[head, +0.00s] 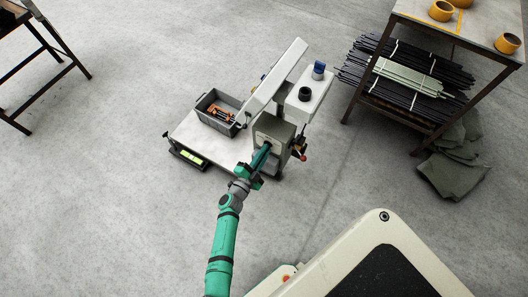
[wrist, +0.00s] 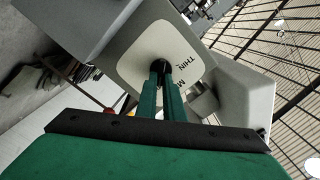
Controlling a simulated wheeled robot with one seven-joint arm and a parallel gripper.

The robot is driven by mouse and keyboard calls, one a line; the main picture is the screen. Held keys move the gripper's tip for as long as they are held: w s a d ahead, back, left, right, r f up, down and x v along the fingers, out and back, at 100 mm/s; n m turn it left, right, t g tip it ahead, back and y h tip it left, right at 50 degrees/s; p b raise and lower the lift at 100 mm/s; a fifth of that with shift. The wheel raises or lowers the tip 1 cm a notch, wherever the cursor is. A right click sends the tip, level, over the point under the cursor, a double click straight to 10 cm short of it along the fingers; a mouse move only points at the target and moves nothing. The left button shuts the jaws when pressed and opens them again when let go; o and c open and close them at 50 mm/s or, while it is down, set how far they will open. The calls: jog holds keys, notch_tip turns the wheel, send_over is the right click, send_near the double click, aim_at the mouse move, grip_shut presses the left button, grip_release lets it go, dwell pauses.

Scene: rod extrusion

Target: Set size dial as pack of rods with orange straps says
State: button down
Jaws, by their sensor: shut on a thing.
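The size dial's pale plate (wrist: 143,50) faces me in the wrist view, with black lettering at its right that reads THIN and a partly covered M. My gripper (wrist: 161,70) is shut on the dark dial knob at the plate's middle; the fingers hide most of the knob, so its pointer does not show. In the head view my gripper (head: 262,157) reaches the front of the grey machine (head: 276,130). On the shelf at right lie packs of dark rods (head: 395,48) and a pale green pack (head: 407,77), with pale straps. I cannot make out orange straps on any pack.
A grey bin (head: 213,124) with orange and black things stands on the machine's bench (head: 187,130). A lit green display (head: 190,157) is at its front. A table (head: 480,30) with yellow rolls is at right, with grey-green cloth (head: 455,160) below.

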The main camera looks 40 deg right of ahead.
jog(key=shift+s+m, duration=0.1)
jog(key=shift+m, duration=0.5)
jog(key=shift+f+m, duration=0.1)
jog(key=shift+m, duration=0.2)
jog(key=c, duration=1.9)
grip_release()
jog(key=shift+o, duration=0.2)
jog(key=shift+a, duration=0.15)
jog(key=v, duration=1)
jog(key=shift+a, duration=0.25)
